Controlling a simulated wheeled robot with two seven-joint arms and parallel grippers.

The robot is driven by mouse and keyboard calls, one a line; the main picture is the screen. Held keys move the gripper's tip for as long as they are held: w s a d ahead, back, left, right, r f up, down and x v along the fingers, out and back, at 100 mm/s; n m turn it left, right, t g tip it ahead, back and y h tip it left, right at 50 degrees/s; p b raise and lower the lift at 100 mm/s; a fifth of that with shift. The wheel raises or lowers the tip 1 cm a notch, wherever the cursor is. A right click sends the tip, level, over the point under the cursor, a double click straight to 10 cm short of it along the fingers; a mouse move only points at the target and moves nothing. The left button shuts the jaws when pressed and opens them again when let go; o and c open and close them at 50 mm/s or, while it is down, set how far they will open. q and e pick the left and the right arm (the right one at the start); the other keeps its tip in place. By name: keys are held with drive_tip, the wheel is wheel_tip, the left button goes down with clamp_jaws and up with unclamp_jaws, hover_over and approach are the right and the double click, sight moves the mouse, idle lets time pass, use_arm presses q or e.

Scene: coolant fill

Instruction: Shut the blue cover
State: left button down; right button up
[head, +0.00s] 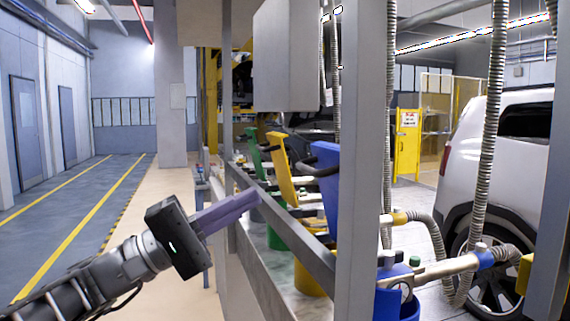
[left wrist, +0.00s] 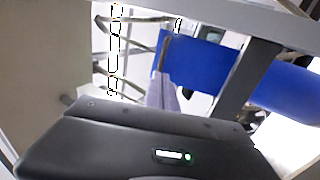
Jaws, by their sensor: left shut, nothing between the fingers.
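The blue cover (head: 326,172) stands raised and tilted behind the grey metal frame in the head view, partly hidden by an upright post. The blue container (head: 408,306) is low at the right of that post. My left gripper (head: 254,197) is shut and empty, its purple-grey fingers pointing at the frame's rail, left of the blue cover. In the left wrist view, the fingertips (left wrist: 162,82) appear close to the blue cover's panel (left wrist: 205,66); I cannot tell whether they touch it. My right gripper is not in view.
A grey post (head: 358,200) and a slanting rail (head: 290,232) stand close to my left gripper. Yellow (head: 283,168) and green (head: 256,152) raised covers stand farther back. Ribbed hoses (head: 488,130) hang at the right, near a white car (head: 505,150). The left aisle is clear.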

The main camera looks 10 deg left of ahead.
sight(303, 167)
use_arm(q)
drive_tip(key=p+x, duration=0.1)
drive_tip(key=x, duration=0.6)
drive_tip(key=shift+w+d, duration=0.2)
drive_tip(key=shift+w+d+r+p, duration=0.2)
drive_tip(key=shift+r+p, duration=0.25)
drive_tip(key=shift+p, duration=0.4)
drive_tip(key=w+d+r+g+y+p, duration=0.1)
drive_tip(key=d+p, duration=0.1)
drive_tip(key=p, duration=0.3)
drive_tip(key=w+d+r+g+y+p, duration=0.1)
drive_tip(key=d+r+y+p, duration=0.1)
drive_tip(key=p, duration=0.3)
drive_tip(key=w+d+r+g+y+p, duration=0.1)
drive_tip(key=w+d+y+p, duration=0.1)
drive_tip(key=p, duration=0.3)
drive_tip(key=shift+d+r, duration=0.3)
drive_tip(key=shift+r, duration=0.05)
drive_tip(key=w+d+f+g+y+p, duration=0.1)
drive_tip(key=w+d+f+p, duration=0.1)
drive_tip(key=w+d, duration=0.2)
drive_tip(key=shift+w+d+f+p, duration=0.25)
drive_tip(key=shift+w+d+p, duration=0.1)
drive_tip(key=shift+d, duration=1.35)
